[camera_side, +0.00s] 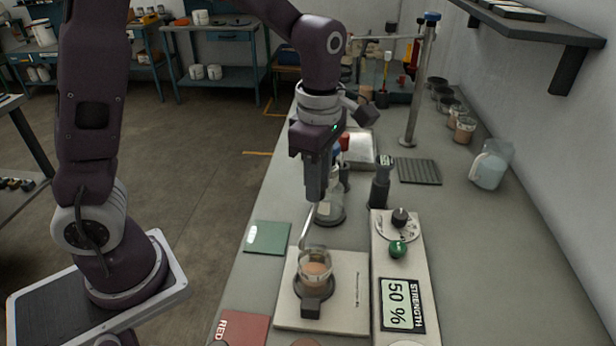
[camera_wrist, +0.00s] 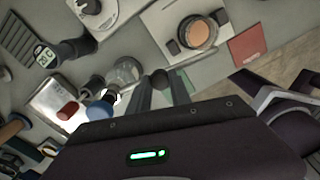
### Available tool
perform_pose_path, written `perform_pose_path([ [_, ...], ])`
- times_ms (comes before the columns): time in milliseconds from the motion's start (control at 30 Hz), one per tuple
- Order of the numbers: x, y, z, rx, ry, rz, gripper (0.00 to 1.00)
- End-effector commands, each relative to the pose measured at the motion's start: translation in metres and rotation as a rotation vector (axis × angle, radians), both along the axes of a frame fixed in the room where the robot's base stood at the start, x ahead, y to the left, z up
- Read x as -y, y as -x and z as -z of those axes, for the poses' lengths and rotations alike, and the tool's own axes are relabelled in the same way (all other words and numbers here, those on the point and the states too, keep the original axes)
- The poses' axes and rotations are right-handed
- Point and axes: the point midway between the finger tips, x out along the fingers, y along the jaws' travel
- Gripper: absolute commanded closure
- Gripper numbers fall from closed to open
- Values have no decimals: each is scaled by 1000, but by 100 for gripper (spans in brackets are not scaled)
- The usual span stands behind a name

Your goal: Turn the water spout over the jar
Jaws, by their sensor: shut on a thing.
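My gripper (camera_side: 315,195) points down over the bench, with its fingers close together on a slim part. A thin pale tube, which looks like the water spout (camera_side: 307,227), slants down from the fingertips to near the left rim of a glass jar (camera_side: 316,268). I cannot tell whether its tip is inside the rim. The jar holds brown contents and stands on a pale plate (camera_side: 345,318). In the wrist view my gripper (camera_wrist: 160,84) has a small grey part between its fingers. The jar (camera_wrist: 197,32) shows beyond them, open at the top.
A clear glass vessel (camera_side: 330,211) stands just behind my fingers. A green card (camera_side: 267,237) and a red card (camera_side: 241,328) lie left.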

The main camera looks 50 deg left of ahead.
Motion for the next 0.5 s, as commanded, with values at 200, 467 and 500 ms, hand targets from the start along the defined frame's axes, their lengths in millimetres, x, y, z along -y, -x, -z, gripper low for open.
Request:
perform_pose_path([
  [200,6,-5,-1,2,1,-77,100],
  [467,9,-7,-1,2,1,-110,100],
  [500,9,-7,-1,2,1,-111,100],
])
